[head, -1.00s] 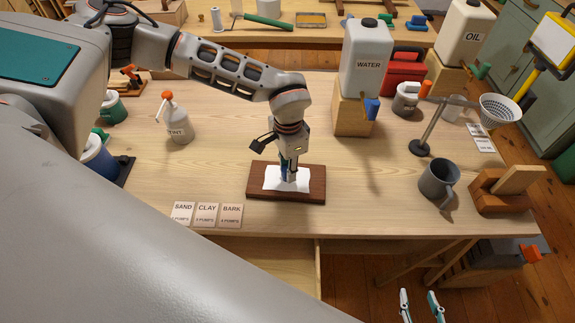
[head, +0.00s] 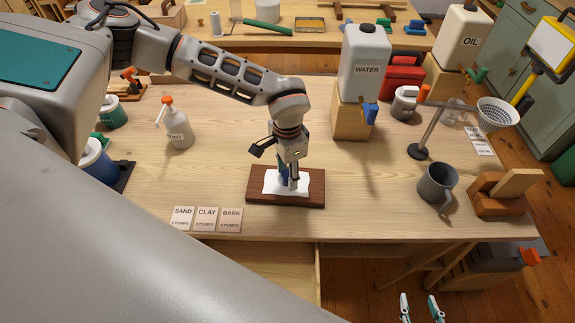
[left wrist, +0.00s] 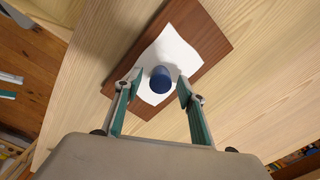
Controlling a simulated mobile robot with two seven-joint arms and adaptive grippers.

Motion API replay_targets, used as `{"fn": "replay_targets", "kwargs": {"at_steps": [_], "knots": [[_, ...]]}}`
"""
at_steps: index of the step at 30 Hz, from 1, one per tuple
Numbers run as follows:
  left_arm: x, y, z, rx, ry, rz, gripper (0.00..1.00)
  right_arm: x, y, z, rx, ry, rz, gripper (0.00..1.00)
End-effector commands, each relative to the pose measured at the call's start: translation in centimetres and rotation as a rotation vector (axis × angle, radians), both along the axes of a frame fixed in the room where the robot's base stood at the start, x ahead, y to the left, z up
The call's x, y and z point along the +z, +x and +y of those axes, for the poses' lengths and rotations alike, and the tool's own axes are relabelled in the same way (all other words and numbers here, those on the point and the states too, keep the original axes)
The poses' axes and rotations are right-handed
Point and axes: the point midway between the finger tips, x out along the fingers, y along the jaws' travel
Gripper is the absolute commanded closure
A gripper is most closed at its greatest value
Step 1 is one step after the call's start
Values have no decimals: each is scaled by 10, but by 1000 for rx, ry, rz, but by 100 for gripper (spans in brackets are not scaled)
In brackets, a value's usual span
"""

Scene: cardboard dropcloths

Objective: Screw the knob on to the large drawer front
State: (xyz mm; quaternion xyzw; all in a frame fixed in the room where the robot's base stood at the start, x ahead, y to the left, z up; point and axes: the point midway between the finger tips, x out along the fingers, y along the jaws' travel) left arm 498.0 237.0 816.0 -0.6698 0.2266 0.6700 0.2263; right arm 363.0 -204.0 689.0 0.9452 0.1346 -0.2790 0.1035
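A dark brown board (head: 314,200) lies flat on the bench with a white sheet (head: 271,184) on it. A small blue cylinder (left wrist: 160,79) stands on the sheet; it shows partly behind the fingers in the head view (head: 283,174). I cannot tell whether it is the knob, or whether the board is the large drawer front. My left gripper (left wrist: 159,80) points down over the sheet, fingers apart on either side of the cylinder, with gaps visible on both sides. My right gripper (head: 419,298) is open and empty at the bottom right, below the bench edge.
Cards (head: 207,218) lie left of the board at the front edge. A spray bottle (head: 178,128) stands behind left. Bench around the board is clear.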

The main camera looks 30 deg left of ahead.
Motion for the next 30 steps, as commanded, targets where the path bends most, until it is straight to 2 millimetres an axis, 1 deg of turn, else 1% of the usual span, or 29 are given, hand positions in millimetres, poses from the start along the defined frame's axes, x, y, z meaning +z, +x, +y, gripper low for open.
{"fn": "replay_targets", "kwargs": {"at_steps": [4, 12, 18, 24, 30], "knots": [[18, 2, 0, 0, -1, -4, 60, 0, 0, 1, -1, 2, 0, 60], [65, 2, 0, -2, 1, -6, 60, 0, 0, 1, -1, 4, 0, 60], [94, 2, 0, -2, 2, -5, 60, 0, 1, 2, -1, 4, 0, 60], [110, 1, -1, -4, 2, -3, 60, 0, 1, 2, -1, 4, 0, 60], [117, 0, 0, 0, 0, -1, 60, 0, 1, 2, -2, 5, 0, 60]]}}
